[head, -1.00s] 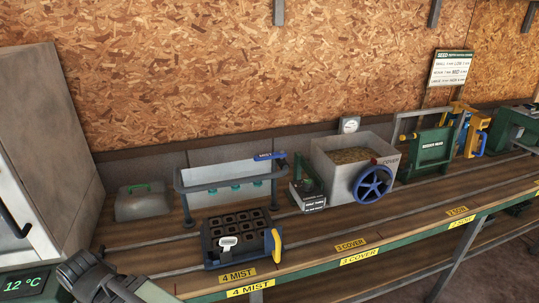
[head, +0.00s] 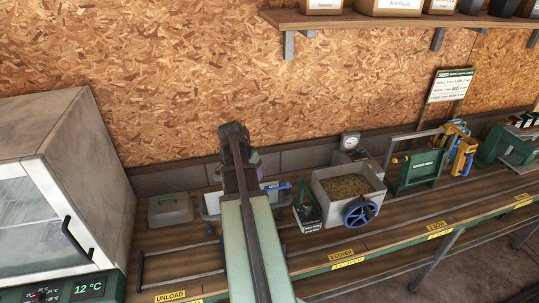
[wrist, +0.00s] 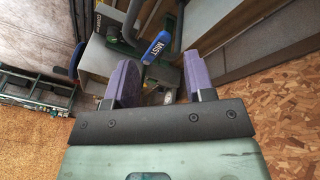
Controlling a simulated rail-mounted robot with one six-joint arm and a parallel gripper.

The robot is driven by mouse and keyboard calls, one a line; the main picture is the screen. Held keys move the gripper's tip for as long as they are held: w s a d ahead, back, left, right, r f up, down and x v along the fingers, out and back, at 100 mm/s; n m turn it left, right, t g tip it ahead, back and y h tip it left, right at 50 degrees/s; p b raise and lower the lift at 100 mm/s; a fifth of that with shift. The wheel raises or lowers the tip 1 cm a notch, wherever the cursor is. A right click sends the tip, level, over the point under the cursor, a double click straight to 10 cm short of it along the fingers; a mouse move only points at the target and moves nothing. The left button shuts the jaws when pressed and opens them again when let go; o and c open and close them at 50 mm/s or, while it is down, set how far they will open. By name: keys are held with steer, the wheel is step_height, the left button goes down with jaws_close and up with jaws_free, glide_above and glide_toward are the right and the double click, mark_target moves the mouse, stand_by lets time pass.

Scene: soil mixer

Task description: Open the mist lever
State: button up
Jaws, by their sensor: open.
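The mist lever (wrist: 156,48) has a blue handle with MIST in white letters and shows beyond the fingertips in the wrist view. It lies slanted, in line with the gap between the fingers and apart from them. In the head view, the blue lever (head: 279,186) sticks out to the right of my arm. My gripper (wrist: 158,82) has two purple fingers spread apart with nothing held between them. In the head view, my arm hides most of my gripper and most of the grey misting frame (head: 210,206).
The green-and-black stand (head: 305,208) and the soil bin with a blue wheel (head: 360,213) are close right of the lever. A grey box with a green handle (head: 170,210) stands left. The board wall (head: 180,80) is behind; a cabinet (head: 60,180) is at far left.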

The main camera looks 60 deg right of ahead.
mark_target(271, 187)
steer(key=s+d+f+m+b, duration=0.1)
steer(key=d+f+m+b, duration=0.1)
steer(key=f+b, duration=0.1)
steer(key=s+d+f+m+b, duration=0.1)
steer(key=d+f+m+b, duration=0.1)
steer(key=f+m+b, duration=0.1)
steer(key=s+d+f+m+b, duration=0.1)
steer(key=d+f+m+b, duration=0.1)
steer(key=b, duration=0.3)
steer(key=shift+s+d+f+m+g+h+b, duration=0.1)
steer(key=shift+d+f+m+g+h+b, duration=0.1)
steer(key=shift+f, duration=0.15)
steer(key=shift+s+d+f+m+g+h+b, duration=0.1)
steer(key=shift+f+g+h+b, duration=0.1)
steer(key=shift+f, duration=0.1)
steer(key=shift+r, duration=0.15)
jaws_close()
